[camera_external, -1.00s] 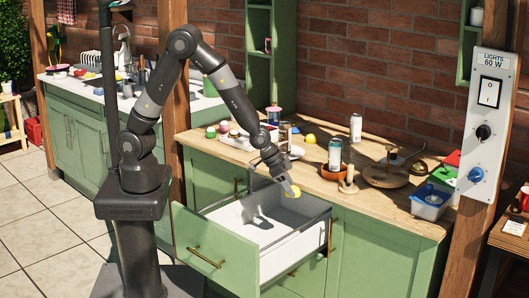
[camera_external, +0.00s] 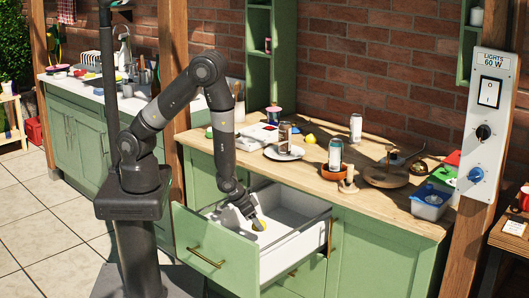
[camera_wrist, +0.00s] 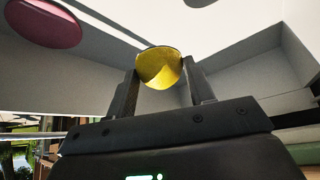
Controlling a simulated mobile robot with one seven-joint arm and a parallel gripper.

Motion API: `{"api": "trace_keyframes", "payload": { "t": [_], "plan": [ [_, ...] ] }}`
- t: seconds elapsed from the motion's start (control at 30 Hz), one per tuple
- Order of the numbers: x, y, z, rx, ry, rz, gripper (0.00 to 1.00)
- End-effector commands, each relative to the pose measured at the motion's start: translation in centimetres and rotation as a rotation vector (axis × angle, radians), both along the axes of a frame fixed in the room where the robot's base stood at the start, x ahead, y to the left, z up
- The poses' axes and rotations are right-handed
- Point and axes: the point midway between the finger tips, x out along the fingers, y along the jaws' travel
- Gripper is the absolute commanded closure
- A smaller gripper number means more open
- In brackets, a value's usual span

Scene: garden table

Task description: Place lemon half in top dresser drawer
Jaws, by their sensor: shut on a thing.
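The lemon half (camera_external: 258,224) is yellow and held at the tip of my gripper (camera_external: 253,220). In the wrist view the lemon half (camera_wrist: 160,68) sits between the two dark fingers of my gripper (camera_wrist: 160,85), which are shut on it. The open top dresser drawer (camera_external: 292,254) is white inside with a green front and a brass handle. My gripper points down into the drawer, with the lemon half within its opening. The gap between the lemon and the drawer floor cannot be told exactly.
A green drawer front (camera_external: 212,255) faces the floor.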

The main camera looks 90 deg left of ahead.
Motion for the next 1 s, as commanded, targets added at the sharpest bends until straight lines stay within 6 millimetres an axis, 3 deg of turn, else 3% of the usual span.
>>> {"api": "trace_keyframes", "payload": {
  "t": [0.2,0.4,0.57,0.83,1.0],
  "plan": [
    [2.2,3.6,-2.5,-0.001,0.002,0.004,0.74],
    [3.6,5.7,-4.1,-0.001,0.001,0.001,0.74],
    [3.9,6.1,-4.8,0.0,0.002,-0.002,0.74],
    [3.9,6.1,-7.9,0.0,0.002,-0.001,0.74],
    [3.9,6.1,-8.4,-0.001,0.001,-0.001,0.74]
  ]
}}
